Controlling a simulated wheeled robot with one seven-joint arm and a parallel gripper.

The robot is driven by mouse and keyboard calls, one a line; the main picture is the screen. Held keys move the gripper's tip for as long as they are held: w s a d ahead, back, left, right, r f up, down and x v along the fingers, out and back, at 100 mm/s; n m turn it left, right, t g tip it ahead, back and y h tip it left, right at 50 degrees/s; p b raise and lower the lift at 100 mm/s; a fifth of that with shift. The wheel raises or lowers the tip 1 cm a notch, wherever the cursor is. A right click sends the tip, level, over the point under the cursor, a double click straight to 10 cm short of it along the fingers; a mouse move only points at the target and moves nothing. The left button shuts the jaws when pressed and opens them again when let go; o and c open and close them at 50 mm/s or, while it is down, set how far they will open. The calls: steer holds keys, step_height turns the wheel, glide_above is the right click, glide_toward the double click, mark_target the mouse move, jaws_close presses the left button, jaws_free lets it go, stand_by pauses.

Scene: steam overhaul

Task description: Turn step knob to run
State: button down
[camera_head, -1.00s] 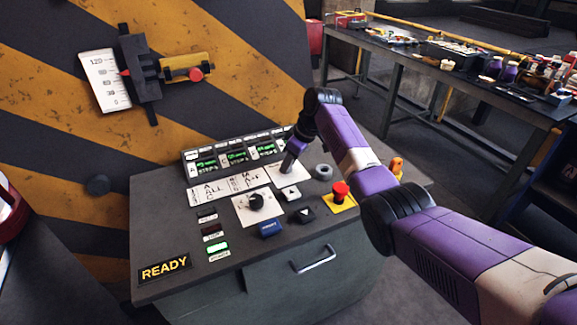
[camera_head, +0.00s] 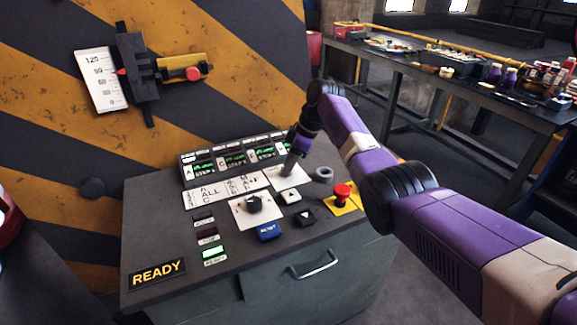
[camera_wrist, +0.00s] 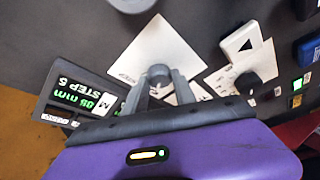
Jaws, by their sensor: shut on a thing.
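The control console (camera_head: 140,235) stands in front of me with a yellow READY sign (camera_head: 157,273). My gripper (camera_head: 289,170) reaches down to a white plate (camera_head: 281,183) at its upper right. In the wrist view, my gripper (camera_wrist: 159,92) is shut on a round grey knob (camera_wrist: 158,74) on that plate (camera_wrist: 160,42), one finger on each side. The fingers hide part of the knob, and I cannot read its pointer setting. A second, black knob (camera_head: 253,204) sits on another white plate nearer the front. It also shows in the wrist view (camera_wrist: 249,83).
Close by are a white up-arrow button (camera_head: 290,196), a grey ring (camera_head: 323,174), a blue button (camera_head: 269,231) and a red emergency button (camera_head: 342,191).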

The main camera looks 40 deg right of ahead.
steer(key=c, duration=1)
jaws_free()
steer(key=shift+v, duration=3.9)
